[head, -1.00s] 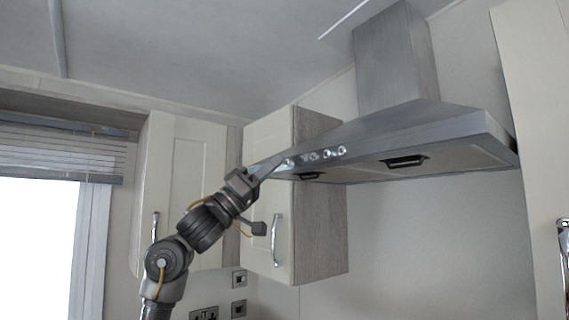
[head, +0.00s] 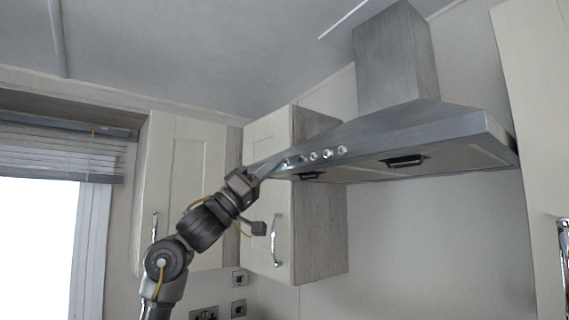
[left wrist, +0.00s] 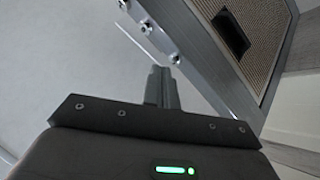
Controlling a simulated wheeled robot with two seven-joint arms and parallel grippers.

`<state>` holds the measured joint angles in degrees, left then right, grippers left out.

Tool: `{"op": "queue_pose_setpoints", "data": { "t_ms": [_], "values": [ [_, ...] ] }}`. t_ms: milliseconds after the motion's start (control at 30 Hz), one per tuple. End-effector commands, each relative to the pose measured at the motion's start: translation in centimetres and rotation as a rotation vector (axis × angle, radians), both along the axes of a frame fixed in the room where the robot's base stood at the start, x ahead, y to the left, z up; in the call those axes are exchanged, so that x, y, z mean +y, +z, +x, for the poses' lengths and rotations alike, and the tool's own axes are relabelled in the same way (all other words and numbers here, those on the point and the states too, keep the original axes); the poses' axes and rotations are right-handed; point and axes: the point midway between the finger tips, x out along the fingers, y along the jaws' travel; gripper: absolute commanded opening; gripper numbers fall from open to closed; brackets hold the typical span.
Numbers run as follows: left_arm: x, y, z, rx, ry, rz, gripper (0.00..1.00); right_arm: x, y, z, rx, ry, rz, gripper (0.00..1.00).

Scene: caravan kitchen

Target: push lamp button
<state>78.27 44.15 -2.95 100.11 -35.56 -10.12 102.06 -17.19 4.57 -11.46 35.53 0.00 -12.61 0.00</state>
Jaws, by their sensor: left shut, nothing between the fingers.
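A grey metal range hood (head: 400,128) carries a row of small round shiny buttons (head: 327,154) along its front edge. In the left wrist view, several of these buttons (left wrist: 146,26) show on the hood's front strip (left wrist: 190,35). My left gripper (head: 281,162) is shut and empty, its fingertips at the left end of the button row. In the left wrist view, the shut fingertips (left wrist: 160,72) lie close to the nearest button (left wrist: 175,58). I cannot tell whether they touch it. Which button is the lamp's is not readable. My right gripper is not in view.
Cream wall cabinets (head: 183,190) with metal handles stand left of and behind the hood. A tall cream cabinet (head: 535,120) stands at the right. A window with a blind (head: 60,150) is at far left. The wall below the hood is clear.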

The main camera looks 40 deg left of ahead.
Motion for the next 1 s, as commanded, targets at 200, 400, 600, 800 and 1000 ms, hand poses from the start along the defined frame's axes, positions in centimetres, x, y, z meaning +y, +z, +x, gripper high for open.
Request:
{"op": "queue_pose_setpoints", "data": {
  "t_ms": [200,400,600,800,1000],
  "values": [
    [0.00,0.01,0.01,0.000,0.000,0.000,0.00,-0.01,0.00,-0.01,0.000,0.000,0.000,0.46],
    [-0.01,0.00,0.01,0.000,0.000,0.000,0.00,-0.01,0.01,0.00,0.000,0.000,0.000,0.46],
    [-0.14,0.10,0.44,0.001,-0.001,-0.001,0.00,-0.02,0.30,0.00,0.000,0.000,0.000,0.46],
    [-0.27,0.05,0.85,-0.001,0.000,-0.001,0.00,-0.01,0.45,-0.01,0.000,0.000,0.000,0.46],
    [-0.29,0.01,0.85,0.000,0.000,0.000,0.00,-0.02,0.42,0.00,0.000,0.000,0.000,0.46]
  ]
}}
